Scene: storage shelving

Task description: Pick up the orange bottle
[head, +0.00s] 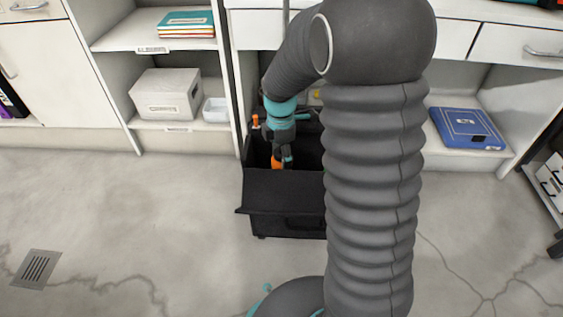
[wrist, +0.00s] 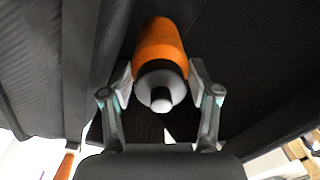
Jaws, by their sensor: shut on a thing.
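The orange bottle (wrist: 161,45) has a grey-white shoulder and cap, which point toward the wrist camera. My gripper (wrist: 160,88) has a finger on each side of it and is shut on it near its top end. In the head view the bottle (head: 277,162) shows as a small orange patch just below my gripper (head: 282,157), within the opening of a black open-topped case (head: 284,190). Most of the bottle is hidden there by my gripper and the case. I cannot tell whether the bottle touches the case floor.
The black case stands on the concrete floor before white shelving. A small orange item (head: 255,121) shows at its back left. A grey box (head: 166,94), a small white bin (head: 216,109) and a blue box (head: 467,129) sit on low shelves.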

